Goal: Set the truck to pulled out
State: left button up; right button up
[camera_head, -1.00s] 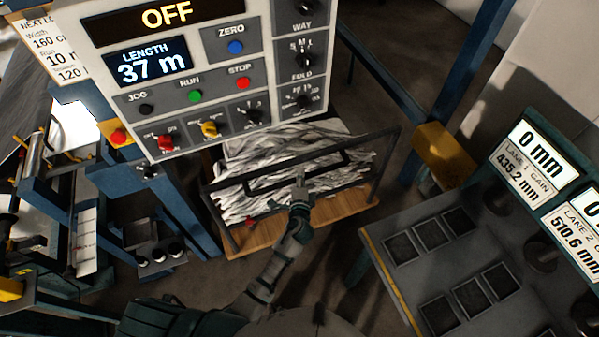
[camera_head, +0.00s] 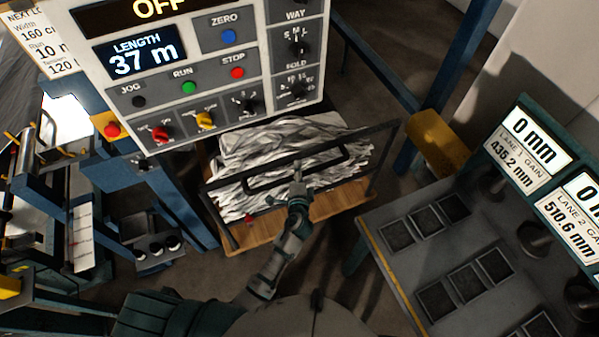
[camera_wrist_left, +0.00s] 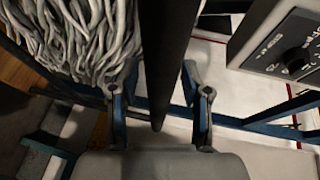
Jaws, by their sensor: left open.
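The truck is a low cart with a wooden deck (camera_head: 328,211), piled with grey and white strips (camera_head: 290,133). A dark frame with a handle bar (camera_head: 262,183) stands along its near side. The truck is partly under the control panel in the picture. My left gripper (camera_head: 297,168) is at the handle. In the left wrist view, its two fingers (camera_wrist_left: 162,105) are apart, with a dark bar (camera_wrist_left: 168,50) running between them. I cannot tell whether they touch it. My right gripper is not in view.
A control panel (camera_head: 215,45) reading OFF and 37 m hangs over the truck's far side. A bench (camera_head: 400,285) with dark pads and displays is at right. A yellow block (camera_head: 436,138) on a blue post is beyond. Blue machinery is at left.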

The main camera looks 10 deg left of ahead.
pick_arm(q)
jog(key=v, duration=1.1)
jog(key=shift+s+d, duration=0.2)
jog(key=shift+s, duration=0.2)
